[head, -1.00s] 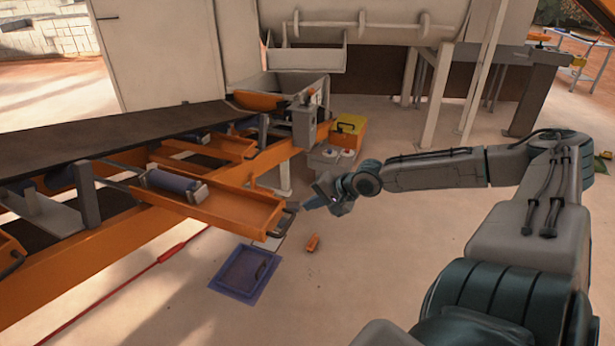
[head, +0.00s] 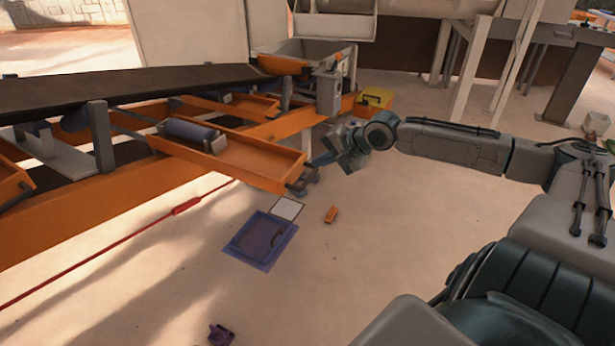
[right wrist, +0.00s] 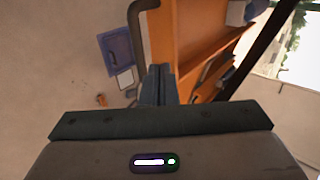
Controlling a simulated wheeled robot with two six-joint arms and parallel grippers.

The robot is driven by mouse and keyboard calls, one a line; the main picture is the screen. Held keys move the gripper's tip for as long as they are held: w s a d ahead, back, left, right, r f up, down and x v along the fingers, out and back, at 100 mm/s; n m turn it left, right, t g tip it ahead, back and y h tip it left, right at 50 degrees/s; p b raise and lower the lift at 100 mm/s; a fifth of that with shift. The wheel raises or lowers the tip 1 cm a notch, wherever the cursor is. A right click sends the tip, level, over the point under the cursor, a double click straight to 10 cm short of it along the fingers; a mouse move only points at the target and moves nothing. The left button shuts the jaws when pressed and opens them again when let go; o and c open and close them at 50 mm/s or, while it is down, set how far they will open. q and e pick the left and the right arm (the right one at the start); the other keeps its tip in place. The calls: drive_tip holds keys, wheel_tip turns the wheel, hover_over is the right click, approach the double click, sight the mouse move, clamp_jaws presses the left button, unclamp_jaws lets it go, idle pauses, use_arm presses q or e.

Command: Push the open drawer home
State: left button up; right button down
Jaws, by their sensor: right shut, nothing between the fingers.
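The open orange drawer (head: 262,163) juts out from the side of the conveyor frame, with a blue roller (head: 188,132) at its inner part. Its dark handle (head: 303,184) is on the outer end. My right gripper (head: 318,161) is at that end, by the handle, shut and empty. In the right wrist view the drawer (right wrist: 185,45) runs up and away from my shut fingers (right wrist: 158,85), and a dark curved handle (right wrist: 137,35) stands just left. I cannot tell whether the fingers touch the drawer. My left gripper is out of view.
On the floor are a blue tray (head: 236,246), a white square (head: 287,208), a small orange block (head: 331,214) and a purple item (head: 221,334). A red rod (head: 110,257) lies beneath the conveyor. A yellow-topped box (head: 376,98) stands behind. Floor in front is mostly clear.

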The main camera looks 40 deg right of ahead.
sight(297, 172)
drive_tip(key=shift+x, duration=1.6)
use_arm(q)
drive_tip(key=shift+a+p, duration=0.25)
drive_tip(key=shift+p, duration=0.15)
use_arm(e)
drive_tip(key=shift+x, duration=1.15)
drive_tip(key=shift+w+a, duration=0.1)
